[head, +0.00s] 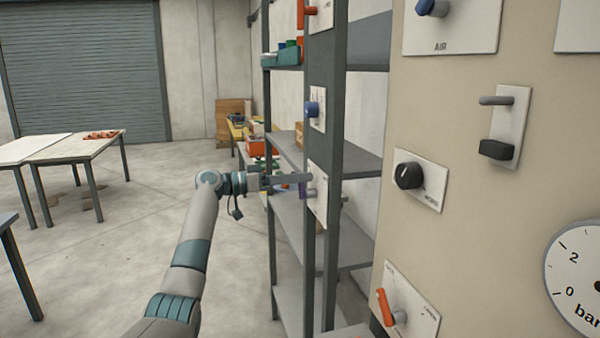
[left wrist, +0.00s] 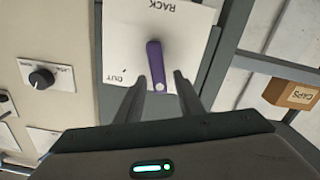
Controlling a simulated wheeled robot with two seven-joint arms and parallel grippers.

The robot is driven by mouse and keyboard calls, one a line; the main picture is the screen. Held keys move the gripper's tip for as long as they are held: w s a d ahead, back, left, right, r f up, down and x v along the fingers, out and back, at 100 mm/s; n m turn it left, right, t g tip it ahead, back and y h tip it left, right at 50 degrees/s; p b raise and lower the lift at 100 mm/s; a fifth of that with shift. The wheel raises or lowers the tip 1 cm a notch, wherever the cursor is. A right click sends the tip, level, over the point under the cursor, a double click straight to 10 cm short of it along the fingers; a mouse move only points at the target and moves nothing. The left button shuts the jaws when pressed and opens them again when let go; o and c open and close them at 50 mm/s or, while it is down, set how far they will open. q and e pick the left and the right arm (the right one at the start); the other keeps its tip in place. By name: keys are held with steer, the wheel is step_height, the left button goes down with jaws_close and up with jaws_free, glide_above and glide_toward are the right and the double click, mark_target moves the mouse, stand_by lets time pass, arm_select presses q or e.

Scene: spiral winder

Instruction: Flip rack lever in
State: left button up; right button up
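The rack lever (left wrist: 155,65) is a purple handle on a white plate (left wrist: 190,22) marked RACK. In the left wrist view the lettering is upside down, and OUT reads at the plate's lower left. The lever points down in that view, its free end between my fingers. In the head view the plate (head: 318,197) is on the grey rack post, and only a little purple of the lever (head: 302,190) shows. My left gripper (head: 303,182) is at the lever. In the wrist view its fingers (left wrist: 160,82) are apart, one on each side, with gaps visible. My right gripper is in neither view.
A beige panel (head: 463,205) with a black knob (head: 408,175), an orange lever (head: 385,307) and a gauge (head: 575,280) stands right of the rack. Rack shelves (head: 345,160) lie behind the post. A cardboard box (left wrist: 292,93) sits on a shelf. Open floor lies left.

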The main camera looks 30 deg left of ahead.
arm_select(q)
steer(key=shift+w+d, duration=0.15)
steer(key=shift+w, duration=0.1)
jaws_close()
steer(key=shift+w+f+n+b, duration=0.1)
steer(key=shift+f+n+b, duration=0.15)
steer(key=shift+n+b, duration=0.2)
steer(key=shift+w+a+f+n+b, duration=0.2)
steer(key=shift+a+n+b, duration=0.15)
steer(key=shift+n+b, duration=0.5)
steer(key=n, duration=0.2)
steer(key=n+b, duration=0.1)
steer(key=shift+w+a+f, duration=0.15)
steer(key=shift+w+a, duration=0.15)
steer(key=shift+a, duration=0.05)
